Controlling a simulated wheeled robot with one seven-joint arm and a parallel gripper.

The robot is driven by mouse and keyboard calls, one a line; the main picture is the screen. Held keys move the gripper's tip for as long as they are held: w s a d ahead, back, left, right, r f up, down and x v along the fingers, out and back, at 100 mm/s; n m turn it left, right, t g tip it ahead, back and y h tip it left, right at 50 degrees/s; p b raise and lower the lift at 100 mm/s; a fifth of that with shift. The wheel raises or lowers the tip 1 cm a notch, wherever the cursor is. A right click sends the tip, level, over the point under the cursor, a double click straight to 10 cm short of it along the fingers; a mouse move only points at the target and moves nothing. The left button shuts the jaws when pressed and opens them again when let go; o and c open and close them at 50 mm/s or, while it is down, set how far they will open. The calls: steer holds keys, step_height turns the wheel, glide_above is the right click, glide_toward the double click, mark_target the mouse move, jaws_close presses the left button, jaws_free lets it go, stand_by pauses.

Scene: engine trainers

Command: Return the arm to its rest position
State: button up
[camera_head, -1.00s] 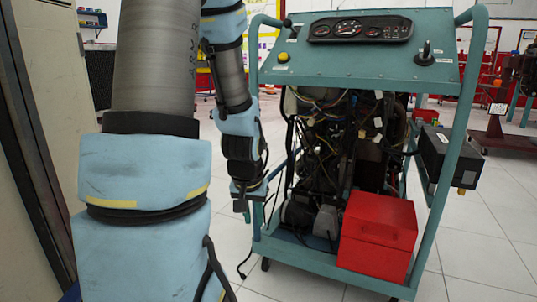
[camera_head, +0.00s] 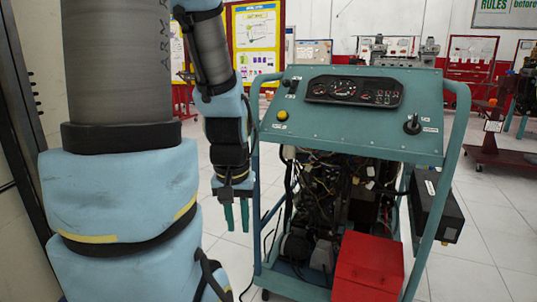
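My arm, in light blue covers and grey tubes, fills the left of the head view. My gripper (camera_head: 236,216) hangs from it in the left-centre, pointing down. Its two teal fingers are parallel with a gap between them, and nothing shows in the gap. It appears just left of the teal engine trainer (camera_head: 350,128), and the distance in depth is hard to tell. No contact with the trainer is visible.
The trainer carries a gauge panel (camera_head: 352,92), a yellow button (camera_head: 282,115), a red box (camera_head: 367,268) low down and a black box (camera_head: 437,206) on its right side. A dark door frame (camera_head: 22,130) stands at far left.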

step_height(320, 180, up, 21)
steer(key=p, duration=1.8)
